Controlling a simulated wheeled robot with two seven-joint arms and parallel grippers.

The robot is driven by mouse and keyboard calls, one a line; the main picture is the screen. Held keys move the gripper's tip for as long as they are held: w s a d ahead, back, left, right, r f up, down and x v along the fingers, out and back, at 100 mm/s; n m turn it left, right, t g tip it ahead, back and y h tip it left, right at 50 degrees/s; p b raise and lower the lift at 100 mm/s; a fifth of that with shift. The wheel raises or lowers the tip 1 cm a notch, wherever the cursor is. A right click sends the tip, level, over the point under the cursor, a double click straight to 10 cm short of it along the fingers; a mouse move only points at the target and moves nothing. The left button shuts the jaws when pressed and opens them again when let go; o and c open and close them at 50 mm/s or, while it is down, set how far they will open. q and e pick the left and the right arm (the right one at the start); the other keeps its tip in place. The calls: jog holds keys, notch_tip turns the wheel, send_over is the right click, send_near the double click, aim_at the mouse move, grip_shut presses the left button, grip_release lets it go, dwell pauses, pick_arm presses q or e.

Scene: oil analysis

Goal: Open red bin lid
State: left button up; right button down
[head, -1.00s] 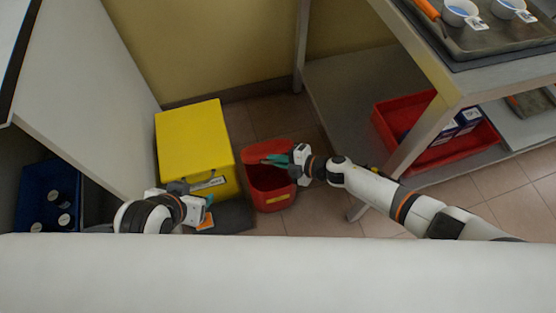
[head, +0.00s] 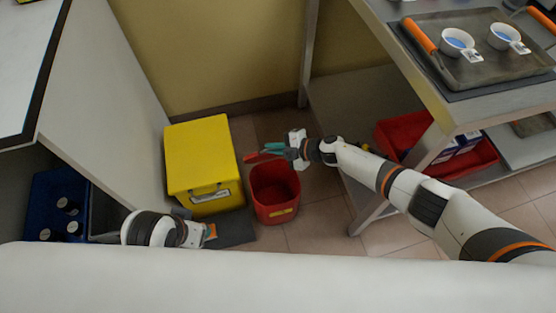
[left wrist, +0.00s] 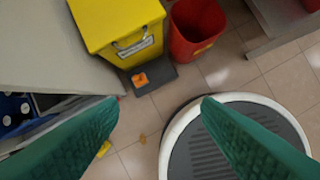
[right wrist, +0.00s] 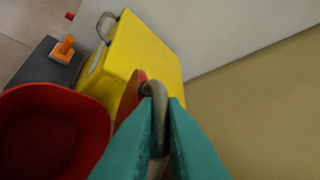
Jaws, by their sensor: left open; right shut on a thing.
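The red bin (head: 276,212) stands open on the floor, its inside visible from above. It also shows in the left wrist view (left wrist: 187,48) and the right wrist view (right wrist: 102,108). Its red lid (head: 252,159) is raised at the back of the bin, seen nearly edge-on. My right gripper (head: 270,149), with green fingers, is shut on the lid's grey handle (right wrist: 155,91), above the bin's back edge. The fingers hide part of the lid. My left gripper (left wrist: 157,105) is open and empty, low and to the left of the bin.
A yellow bin (head: 202,150) stands close on the left of the red bin. A dark pedal plate with an orange piece (left wrist: 140,79) lies before it. A metal shelf table (head: 430,140) with a red crate (head: 393,132) stands on the right. A blue crate (head: 45,190) is far left.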

jog(key=w, duration=0.1)
jog(key=w+b, duration=0.1)
jog(key=w+a, duration=0.1)
jog(key=shift+w+r, duration=0.15)
jog(key=shift+r, duration=0.25)
pick_arm(q)
jog(key=shift+w+d+f+t+b, duration=0.2)
jog(key=shift+w+f+t+b, duration=0.05)
jog(key=shift+w+t+b, duration=0.45)
pick_arm(e)
jog(key=shift+w+a+r, duration=0.1)
jog(key=shift+w+a, duration=0.05)
jog(key=shift+w, duration=0.35)
jog(key=shift+w+a+r, duration=0.1)
jog(key=shift+w, duration=0.4)
jog(key=c, duration=1.5)
grip_release()
jog(key=shift+s, duration=0.1)
pick_arm(q)
jog(key=shift+s+r, duration=0.1)
